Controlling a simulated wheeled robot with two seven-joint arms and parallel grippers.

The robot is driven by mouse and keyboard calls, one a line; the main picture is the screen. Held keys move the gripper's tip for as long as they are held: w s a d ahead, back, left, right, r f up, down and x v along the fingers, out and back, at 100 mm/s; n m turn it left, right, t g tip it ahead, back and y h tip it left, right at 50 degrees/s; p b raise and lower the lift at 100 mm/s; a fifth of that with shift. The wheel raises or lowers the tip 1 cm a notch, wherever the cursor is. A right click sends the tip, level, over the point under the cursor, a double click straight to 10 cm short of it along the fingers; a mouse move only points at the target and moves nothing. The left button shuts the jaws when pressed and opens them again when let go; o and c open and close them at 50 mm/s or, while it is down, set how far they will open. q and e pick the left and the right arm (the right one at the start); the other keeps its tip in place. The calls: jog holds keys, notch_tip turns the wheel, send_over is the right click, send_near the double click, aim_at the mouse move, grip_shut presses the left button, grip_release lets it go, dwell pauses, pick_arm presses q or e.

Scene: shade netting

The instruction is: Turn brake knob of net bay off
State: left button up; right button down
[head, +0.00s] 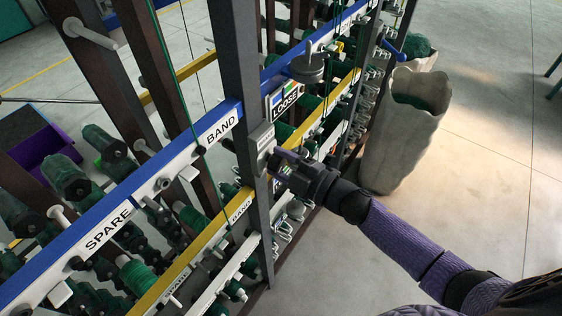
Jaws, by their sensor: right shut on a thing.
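My right gripper (277,160) reaches in from the lower right to a grey box (261,138) on a dark upright post (241,90) of the rack. It is shut on a small part at the front of this box, which appears to be the brake knob. The jaws hide most of the knob, so I cannot tell which way it is turned. A LOOSE sign (285,97) hangs just above and right of the box. My left gripper is not in view.
Blue rails labelled SPARE (108,229) and BAND (221,125) run along the rack, with yellow rails below. Several green net rolls (69,177) sit on pegs. A pale sack (404,130) stands right of the rack. The concrete floor (480,130) at right is mostly clear.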

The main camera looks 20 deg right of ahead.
jog(key=shift+c, duration=0.7)
grip_release()
jog(key=shift+s, duration=0.1)
jog(key=v, duration=0.9)
jog(key=shift+s+d+b, duration=0.3)
